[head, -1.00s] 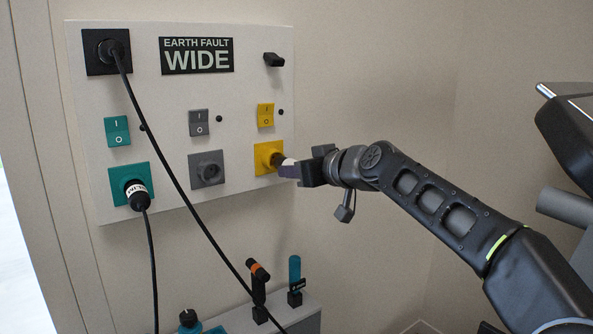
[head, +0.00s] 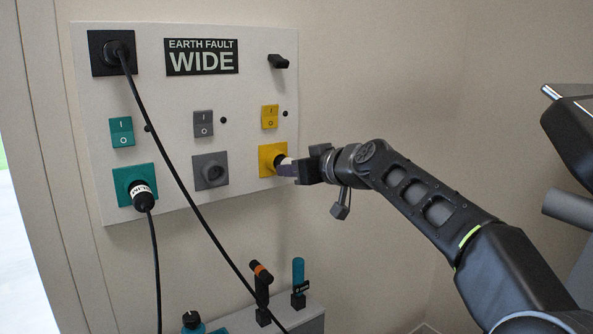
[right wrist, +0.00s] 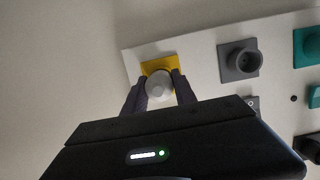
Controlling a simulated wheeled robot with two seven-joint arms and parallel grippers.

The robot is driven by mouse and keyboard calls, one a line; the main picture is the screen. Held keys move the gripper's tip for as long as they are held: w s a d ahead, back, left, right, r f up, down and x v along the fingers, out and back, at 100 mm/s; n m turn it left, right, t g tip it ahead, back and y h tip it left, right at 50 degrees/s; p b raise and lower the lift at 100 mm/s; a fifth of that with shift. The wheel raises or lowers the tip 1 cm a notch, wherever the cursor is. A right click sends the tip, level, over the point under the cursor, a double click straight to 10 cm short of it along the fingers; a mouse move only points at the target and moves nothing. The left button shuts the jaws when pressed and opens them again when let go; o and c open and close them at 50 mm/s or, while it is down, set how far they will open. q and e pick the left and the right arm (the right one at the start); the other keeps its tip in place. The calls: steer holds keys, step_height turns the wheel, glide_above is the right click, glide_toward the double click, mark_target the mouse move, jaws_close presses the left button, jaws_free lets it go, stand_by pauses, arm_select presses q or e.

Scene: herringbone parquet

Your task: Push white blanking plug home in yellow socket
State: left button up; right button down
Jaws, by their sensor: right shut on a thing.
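The yellow socket (head: 267,160) is at the lower right of the white wall panel, below a yellow switch. The white blanking plug (head: 286,161) shows as a small white piece between the socket and my right gripper (head: 292,170). In the right wrist view the plug (right wrist: 158,86) is a pale round body between the two dark fingers, in front of the yellow socket plate (right wrist: 151,66). My right gripper is shut on it. The plug is at the socket's mouth; how deep it sits is hidden. My left gripper is not in view.
A grey socket (head: 209,171) is left of the yellow one. A black plug with a white label (head: 142,194) sits in the teal socket. A black cable (head: 180,190) hangs diagonally across the panel. A grey ledge (head: 300,312) with tools is below.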

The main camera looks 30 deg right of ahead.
steer(key=shift+w+a, duration=0.1)
steer(key=shift+w, duration=0.75)
steer(key=c, duration=0.9)
jaws_free()
steer(key=shift+s, duration=0.1)
steer(key=v, duration=0.7)
steer(key=shift+s, duration=0.25)
